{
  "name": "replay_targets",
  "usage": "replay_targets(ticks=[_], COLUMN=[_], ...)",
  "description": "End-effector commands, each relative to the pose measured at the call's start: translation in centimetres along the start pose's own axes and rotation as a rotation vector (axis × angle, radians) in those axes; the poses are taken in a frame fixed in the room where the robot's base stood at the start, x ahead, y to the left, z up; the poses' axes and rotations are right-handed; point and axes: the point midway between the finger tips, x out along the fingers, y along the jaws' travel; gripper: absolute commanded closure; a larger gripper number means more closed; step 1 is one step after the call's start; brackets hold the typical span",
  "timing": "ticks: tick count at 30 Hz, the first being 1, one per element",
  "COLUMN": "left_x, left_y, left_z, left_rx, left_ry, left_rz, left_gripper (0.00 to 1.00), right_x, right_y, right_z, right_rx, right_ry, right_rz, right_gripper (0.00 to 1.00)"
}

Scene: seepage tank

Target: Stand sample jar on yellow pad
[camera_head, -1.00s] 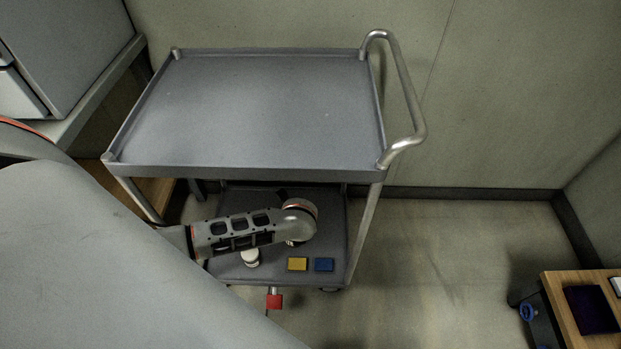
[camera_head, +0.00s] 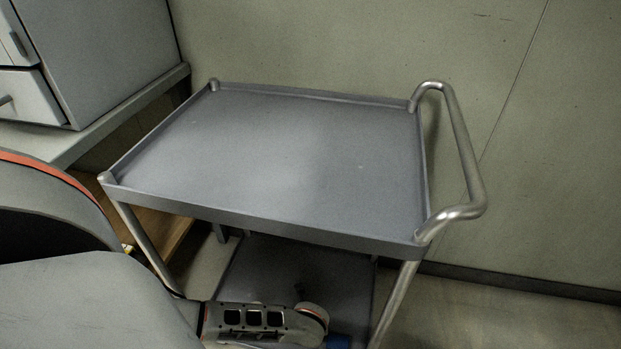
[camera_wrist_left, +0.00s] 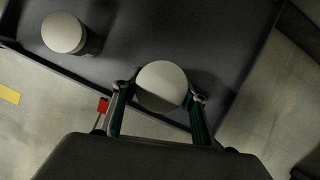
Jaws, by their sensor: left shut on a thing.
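In the left wrist view, my left gripper (camera_wrist_left: 160,103) is shut on a jar with a round pale lid (camera_wrist_left: 161,84), seen from above over a dark shelf. I cannot tell whether the jar touches the shelf. A second pale-lidded jar (camera_wrist_left: 64,33) stands apart from it at upper left. Which one is the sample jar does not show. In the head view my left arm reaches the lower shelf of the cart, and its fingers are out of sight. The yellow pad does not show in either current view.
The cart's empty top tray (camera_head: 280,150) overhangs the lower shelf (camera_head: 325,275). A cart leg (camera_head: 395,303) and handle (camera_head: 462,150) stand at right. A red object (camera_wrist_left: 103,105) is beside the shelf edge. A cabinet (camera_head: 100,55) is at upper left.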

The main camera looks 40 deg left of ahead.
Motion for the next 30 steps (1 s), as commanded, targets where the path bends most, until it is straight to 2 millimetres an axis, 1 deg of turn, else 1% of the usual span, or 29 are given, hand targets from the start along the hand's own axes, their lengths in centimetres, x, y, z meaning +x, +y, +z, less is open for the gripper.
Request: replay_targets(ticks=[1,3,6,8,11,15,20,21,22,23,30], left_x=[0.9,2.1,3.4,3.7,3.5,3.4,3.8,3.8,3.7,3.7,3.7], left_y=[0.3,0.5,0.6,0.4,0.1,0.0,0.1,0.1,0.1,0.1,0.1], left_z=[-0.7,-1.4,-2.0,-2.0,-1.6,-1.4,-1.7,-1.7,-1.7,-1.6,-1.6], left_rx=[0.003,0.004,0.005,0.004,0.001,0.0,0.001,0.001,0.001,0.001,0.001], left_ry=[0.006,0.008,0.009,0.007,0.002,0.0,0.001,0.001,0.001,0.001,0.001], left_rz=[0.006,0.01,0.011,0.008,0.001,0.0,0.002,0.002,0.002,0.001,0.002], left_gripper=[0.87,0.87,0.87,0.87,0.87,0.87,0.87,0.49,0.42,0.4,0.4], right_x=[0.1,0.2,0.4,0.5,0.5,0.5,0.5,0.5,0.5,0.5,0.4], right_y=[-0.2,-0.5,-0.9,-1.0,-0.9,-0.8,-0.9,-0.9,-0.9,-1.0,-1.0], right_z=[0.4,0.4,-0.2,-0.9,-2.0,-2.0,-1.5,-1.5,-1.5,-1.5,-1.4], right_rx=[0.012,0.029,0.055,0.064,0.063,0.062,0.066,0.067,0.067,0.067,0.068], right_ry=[-0.003,0.001,0.02,0.037,0.058,0.058,0.049,0.049,0.048,0.048,0.046], right_rz=[-0.004,-0.008,-0.015,-0.017,-0.016,-0.016,-0.017,-0.017,-0.017,-0.017,-0.018], right_gripper=[0.0,0.0,0.0,0.0,0.0,0.0,0.0,0.0,0.0,0.0,0.0])
